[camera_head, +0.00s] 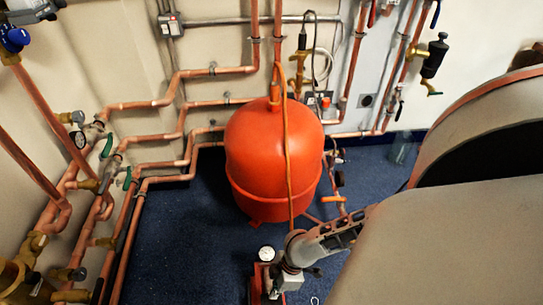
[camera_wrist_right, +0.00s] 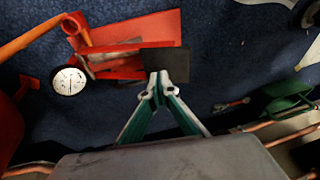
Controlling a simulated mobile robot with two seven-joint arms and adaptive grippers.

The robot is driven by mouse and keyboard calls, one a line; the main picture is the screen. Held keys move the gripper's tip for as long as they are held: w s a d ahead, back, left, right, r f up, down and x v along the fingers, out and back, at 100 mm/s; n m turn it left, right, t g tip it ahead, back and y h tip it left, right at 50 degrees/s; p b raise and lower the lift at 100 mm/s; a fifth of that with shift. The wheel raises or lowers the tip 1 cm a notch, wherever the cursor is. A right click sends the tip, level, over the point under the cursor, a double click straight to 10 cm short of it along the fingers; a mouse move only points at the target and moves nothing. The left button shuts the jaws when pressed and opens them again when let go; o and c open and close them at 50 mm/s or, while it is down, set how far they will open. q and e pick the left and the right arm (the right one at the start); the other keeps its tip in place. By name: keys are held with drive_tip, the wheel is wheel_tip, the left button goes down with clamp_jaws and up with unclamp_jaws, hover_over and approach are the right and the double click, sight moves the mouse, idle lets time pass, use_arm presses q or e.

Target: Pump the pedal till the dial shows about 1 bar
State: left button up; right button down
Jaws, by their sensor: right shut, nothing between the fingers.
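A red foot pump (camera_head: 256,284) stands on the blue floor at the bottom of the head view, partly hidden by my right arm. Its white round dial (camera_head: 266,254) faces up; the marks are too small to read. In the right wrist view the pump's red frame (camera_wrist_right: 130,30), the dial (camera_wrist_right: 69,81) and the dark flat pedal (camera_wrist_right: 165,61) show. My right gripper (camera_wrist_right: 158,80) is shut and empty, its green-sided fingers together at the pedal's near edge. I cannot tell whether they touch it. The right gripper also shows from above in the head view (camera_head: 277,287). My left gripper is out of view.
A large orange tank (camera_head: 272,155) stands behind the pump, with an orange hose (camera_head: 287,150) running down its front. Copper pipes (camera_head: 130,165) with valves line the left and back walls. Blue floor (camera_head: 195,240) is clear left of the pump.

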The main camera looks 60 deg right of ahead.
sight(272, 304)
drive_tip(key=shift+s+a+f+b, duration=0.15)
drive_tip(key=shift+s+f, duration=0.05)
drive_tip(key=shift+f, duration=0.3)
drive_tip(key=shift+s+a+f+b, duration=0.15)
drive_tip(key=shift+f, duration=0.3)
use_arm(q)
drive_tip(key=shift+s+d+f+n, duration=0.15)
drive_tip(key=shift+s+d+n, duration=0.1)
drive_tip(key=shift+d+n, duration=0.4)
use_arm(e)
drive_tip(key=shift+w, duration=0.1)
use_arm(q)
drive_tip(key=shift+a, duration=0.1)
